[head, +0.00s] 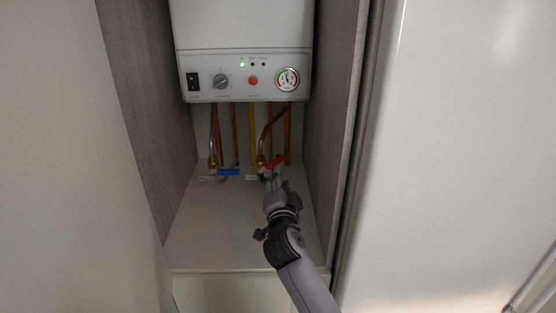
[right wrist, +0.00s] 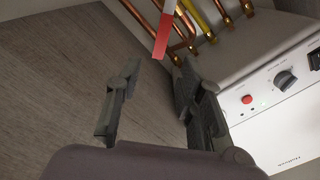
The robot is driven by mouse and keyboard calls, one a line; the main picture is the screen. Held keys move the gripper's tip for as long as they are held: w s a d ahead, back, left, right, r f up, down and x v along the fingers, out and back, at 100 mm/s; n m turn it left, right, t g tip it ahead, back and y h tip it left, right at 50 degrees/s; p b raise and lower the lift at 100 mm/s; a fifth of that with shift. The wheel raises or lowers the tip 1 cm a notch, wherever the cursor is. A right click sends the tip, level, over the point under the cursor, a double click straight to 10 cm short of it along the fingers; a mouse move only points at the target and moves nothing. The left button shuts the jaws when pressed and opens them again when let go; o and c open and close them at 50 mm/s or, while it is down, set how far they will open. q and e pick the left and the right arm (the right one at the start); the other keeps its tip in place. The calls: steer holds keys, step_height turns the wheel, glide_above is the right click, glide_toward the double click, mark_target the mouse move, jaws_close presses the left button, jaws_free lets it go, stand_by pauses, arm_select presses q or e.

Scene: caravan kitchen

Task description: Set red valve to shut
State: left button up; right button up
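The red valve handle (head: 275,161) is on a copper pipe below the boiler, at the back of the cupboard. In the head view it lies roughly sideways, its right end a little higher, and my gripper partly hides it. My right gripper (head: 272,180) reaches up to it from the front. In the right wrist view the red handle (right wrist: 163,36) points down toward the gap between the fingertips (right wrist: 158,68). The fingers are apart with nothing held; I cannot tell whether either touches the handle. My left gripper is not in view.
The white boiler (head: 243,55) hangs above, with a knob, red button and gauge. A blue valve handle (head: 229,172) sits left of the red one. Copper and yellow pipes run close behind. Grey wood side walls (head: 334,100) narrow the space; the shelf (head: 215,235) is bare.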

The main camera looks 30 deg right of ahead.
mark_target(278, 161)
steer(key=x, duration=1.1)
steer(key=shift+w, duration=0.15)
jaws_close()
stand_by(0.4)
